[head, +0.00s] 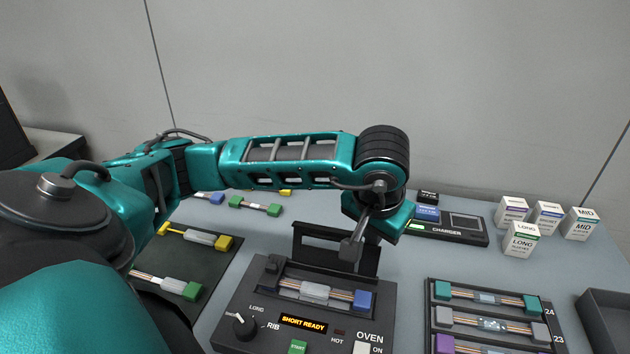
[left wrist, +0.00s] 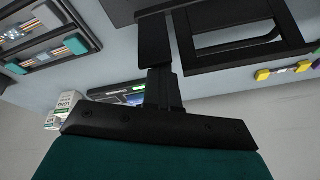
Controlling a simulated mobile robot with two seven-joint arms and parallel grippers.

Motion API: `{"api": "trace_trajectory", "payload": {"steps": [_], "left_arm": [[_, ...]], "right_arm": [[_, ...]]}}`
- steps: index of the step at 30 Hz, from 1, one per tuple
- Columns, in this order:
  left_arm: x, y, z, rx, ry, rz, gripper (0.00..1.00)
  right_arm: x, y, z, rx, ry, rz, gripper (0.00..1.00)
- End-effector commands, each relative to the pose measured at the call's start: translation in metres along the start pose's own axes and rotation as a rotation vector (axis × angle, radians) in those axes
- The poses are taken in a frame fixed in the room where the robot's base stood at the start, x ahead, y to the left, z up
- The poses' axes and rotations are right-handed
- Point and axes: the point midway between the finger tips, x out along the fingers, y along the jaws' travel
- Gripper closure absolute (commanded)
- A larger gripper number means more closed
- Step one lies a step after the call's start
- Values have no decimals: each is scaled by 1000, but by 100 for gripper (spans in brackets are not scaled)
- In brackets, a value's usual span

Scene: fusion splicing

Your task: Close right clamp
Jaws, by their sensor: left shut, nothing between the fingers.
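The oven (head: 265,335) stands at the front centre with its black framed lid (head: 310,238) raised. In its trough lies a splice with a pale sleeve (head: 314,291) and a blue end piece (head: 362,300) at the right. A dark block (head: 272,264) is at the trough's left end. No separate right clamp can be made out. My left gripper (head: 352,252) is shut and empty, pointing down above the trough's right side, in front of the lid. In the left wrist view its fingers (left wrist: 155,45) are together near the black lid frame (left wrist: 240,50). My right gripper is out of view.
A charger (head: 450,230) and several small white boxes (head: 520,240) stand at the back right. A rack (head: 490,325) of splices is right of the oven. A dark mat (head: 215,260) with splices lies left. A dark bin (head: 605,315) is far right.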

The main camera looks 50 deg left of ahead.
Motion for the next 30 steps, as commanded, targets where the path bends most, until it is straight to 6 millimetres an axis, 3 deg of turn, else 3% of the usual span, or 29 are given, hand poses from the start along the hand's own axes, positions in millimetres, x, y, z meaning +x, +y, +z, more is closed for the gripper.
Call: {"api": "trace_trajectory", "payload": {"steps": [1, 13, 30], "left_arm": [[11, 34, 73, 81, -309, 135, 100], [8, 33, 71, 80, -308, 134, 100], [-42, 20, 43, 74, -298, 125, 100]], "right_arm": [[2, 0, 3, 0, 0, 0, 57], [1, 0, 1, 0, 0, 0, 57], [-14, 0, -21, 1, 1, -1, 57]]}}
